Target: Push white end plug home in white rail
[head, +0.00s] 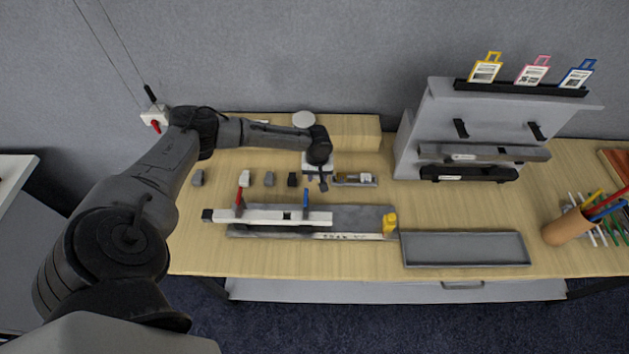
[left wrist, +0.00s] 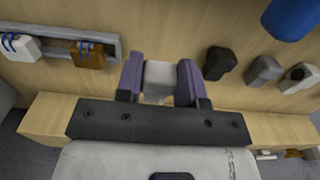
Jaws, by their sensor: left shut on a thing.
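The white rail (head: 265,216) lies left to right on a grey fixture on the table, with a red clamp lever (head: 239,197) and a blue one (head: 306,198) along it. A black piece (head: 207,215) sits at its left end. My left gripper (head: 323,184) is behind the rail's right end, apart from it. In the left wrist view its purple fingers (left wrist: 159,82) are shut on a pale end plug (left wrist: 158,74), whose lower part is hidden. I cannot tell whether the plug touches the table. My right gripper is not in view.
An empty grey tray (head: 465,250) lies front right; a sloped rack (head: 480,120) stands behind.

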